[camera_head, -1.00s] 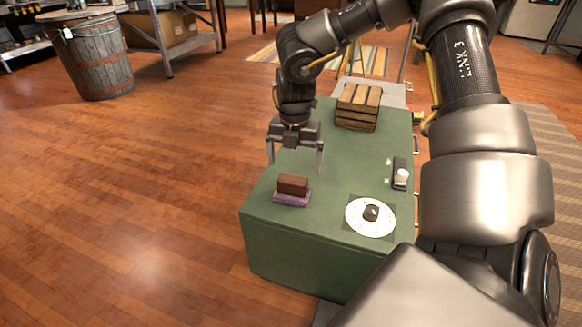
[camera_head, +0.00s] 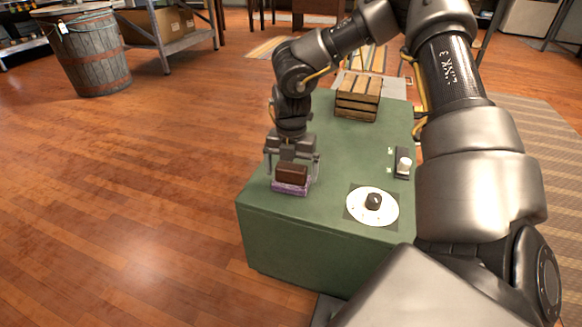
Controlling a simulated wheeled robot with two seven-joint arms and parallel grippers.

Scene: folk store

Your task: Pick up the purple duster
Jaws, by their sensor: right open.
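The purple duster (camera_head: 290,188) lies on the front left part of the green cabinet top. It has a brown block on top and a purple base. My right gripper (camera_head: 291,172) is lowered at the duster from behind, pointing down. Its jaws are open, with one finger near the duster's left end and the other near its right end. Whether the fingers touch the duster cannot be told. My left gripper is not in view.
The green cabinet (camera_head: 340,150) also carries a white round dial plate (camera_head: 358,207) with a black knob, a switch with a white knob (camera_head: 403,165) and a wooden crate (camera_head: 358,97) at the back. A barrel (camera_head: 85,55) stands far left. The floor left of the cabinet is clear.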

